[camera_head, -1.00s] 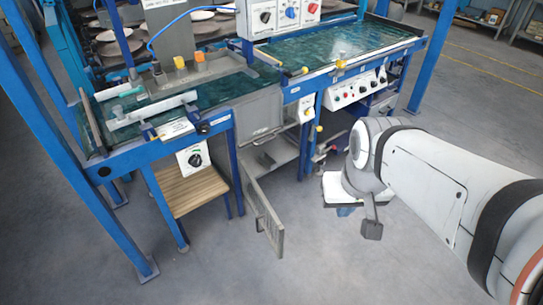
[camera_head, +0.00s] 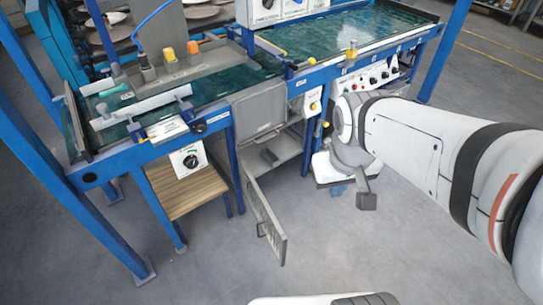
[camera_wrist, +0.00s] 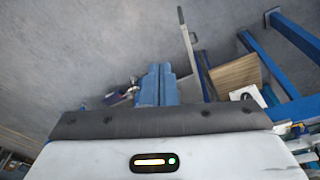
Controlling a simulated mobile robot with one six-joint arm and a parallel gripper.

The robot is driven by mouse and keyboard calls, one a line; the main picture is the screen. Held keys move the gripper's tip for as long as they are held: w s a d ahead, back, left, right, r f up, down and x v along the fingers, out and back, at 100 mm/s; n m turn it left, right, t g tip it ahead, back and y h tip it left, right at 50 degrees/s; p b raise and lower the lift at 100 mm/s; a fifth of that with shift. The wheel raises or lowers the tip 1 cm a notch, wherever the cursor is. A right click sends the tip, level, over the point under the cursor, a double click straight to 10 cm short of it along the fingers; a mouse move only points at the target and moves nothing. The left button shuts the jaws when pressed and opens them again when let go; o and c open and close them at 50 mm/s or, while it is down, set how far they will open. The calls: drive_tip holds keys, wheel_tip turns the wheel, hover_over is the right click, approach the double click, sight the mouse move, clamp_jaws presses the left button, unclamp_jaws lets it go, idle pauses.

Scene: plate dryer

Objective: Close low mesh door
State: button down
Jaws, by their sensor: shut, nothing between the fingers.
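The low mesh door (camera_head: 266,218) is a narrow grey panel with a small handle. It stands open, swung out from the grey cabinet under the blue-framed bench. In the wrist view, a thin pale panel (camera_wrist: 188,45), which looks like the door seen nearly edge-on, rises above and right of the fingers. My gripper (camera_head: 339,190) is to the right of the door in the head view, apart from it, and partly hidden by my wrist. In the wrist view, the blue fingers of my gripper (camera_wrist: 158,72) are together and empty.
A wooden shelf (camera_head: 188,190) with a dial box (camera_head: 190,161) above it is left of the door. Blue legs flank the cabinet opening (camera_head: 275,155). A control panel (camera_head: 368,82) is behind my arm. The grey floor (camera_head: 330,250) right of the door is clear.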

drive_tip(key=w+a+f+n+t+h+b, duration=0.1)
drive_tip(key=w+a+f+n+h+b, duration=0.15)
drive_tip(key=a+f+n+b, duration=0.85)
drive_tip(key=w+a+f+n+h+b, duration=0.25)
drive_tip(key=f+b, duration=0.35)
drive_tip(key=f, duration=1.1)
drive_tip(key=w+a+f+n+t+h+b, duration=0.1)
drive_tip(key=w+a+f+n+h+b, duration=0.15)
drive_tip(key=a+f+n+b, duration=0.9)
drive_tip(key=m+b, duration=0.3)
drive_tip(key=m, duration=0.1)
approach(282, 245)
drive_tip(key=shift+a+f+x, duration=0.1)
drive_tip(key=shift+a+x, duration=0.05)
drive_tip(key=shift+x, duration=1.45)
drive_tip(key=shift+a+f+x, duration=0.1)
drive_tip(key=shift+a+x, duration=0.05)
drive_tip(key=shift+x, duration=1.4)
drive_tip(key=shift+w, duration=0.1)
